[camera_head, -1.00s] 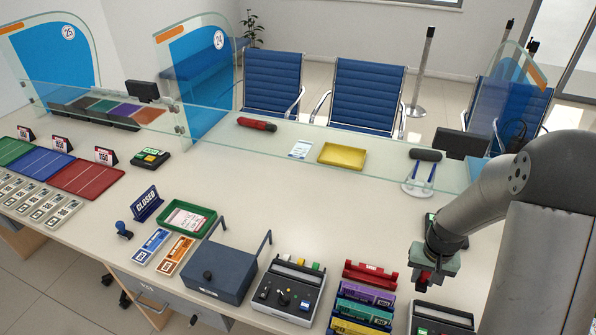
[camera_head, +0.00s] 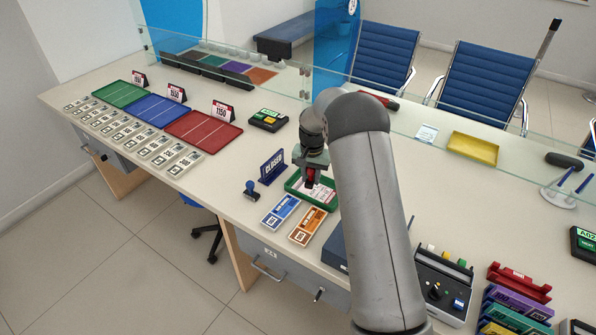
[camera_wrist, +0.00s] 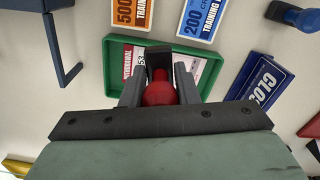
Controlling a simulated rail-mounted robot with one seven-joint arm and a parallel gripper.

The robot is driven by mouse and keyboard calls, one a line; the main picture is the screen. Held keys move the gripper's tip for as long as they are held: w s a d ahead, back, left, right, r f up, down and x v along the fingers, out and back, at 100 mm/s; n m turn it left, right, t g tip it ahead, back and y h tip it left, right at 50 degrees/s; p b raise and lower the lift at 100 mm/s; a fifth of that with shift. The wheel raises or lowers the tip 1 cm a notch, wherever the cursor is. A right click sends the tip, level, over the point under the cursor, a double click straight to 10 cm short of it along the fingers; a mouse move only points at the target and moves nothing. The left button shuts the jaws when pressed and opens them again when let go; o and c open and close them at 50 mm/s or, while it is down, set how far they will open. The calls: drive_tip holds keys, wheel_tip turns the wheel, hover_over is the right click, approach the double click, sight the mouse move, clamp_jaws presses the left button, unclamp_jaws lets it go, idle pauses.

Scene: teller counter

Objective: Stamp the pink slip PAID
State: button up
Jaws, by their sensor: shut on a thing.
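My gripper (camera_head: 312,170) is shut on a red-handled stamp (camera_head: 311,179), over the green tray. In the wrist view the stamp's round red handle (camera_wrist: 159,93) sits between the fingers, with its dark block (camera_wrist: 158,58) beyond. The green tray (camera_wrist: 214,66) holds the slip (camera_wrist: 127,59), which is pale pink with a red "WITHDRAWAL" band. The slip (camera_head: 326,195) also shows in the head view, partly covered by the gripper and stamp. I cannot tell whether the stamp touches the slip. No PAID mark can be made out on the visible part.
A blue stamp (camera_head: 252,189) and a CLOSED sign (camera_head: 272,166) stand left of the tray. Blue (camera_head: 281,211) and orange (camera_head: 307,225) note bundles lie in front. A dark blue box (camera_head: 336,250) is to the right, partly behind my arm.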

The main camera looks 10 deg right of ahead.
drive_tip(key=shift+w+f+m+b, duration=0.75)
drive_tip(key=shift+w+f+b, duration=0.3)
drive_tip(key=shift+w+f, duration=0.85)
drive_tip(key=shift+w+f+m+b, duration=0.75)
drive_tip(key=shift+w+f+b, duration=0.25)
drive_tip(key=shift+w+f, duration=0.85)
drive_tip(key=shift+s+f+b, duration=0.2)
drive_tip(key=shift+f+b, duration=0.25)
drive_tip(key=shift+f, duration=0.3)
drive_tip(key=shift+r, duration=0.1)
wheel_tip(320, 180, up, 7)
drive_tip(key=p, duration=0.2)
drive_tip(key=shift+p, duration=0.3)
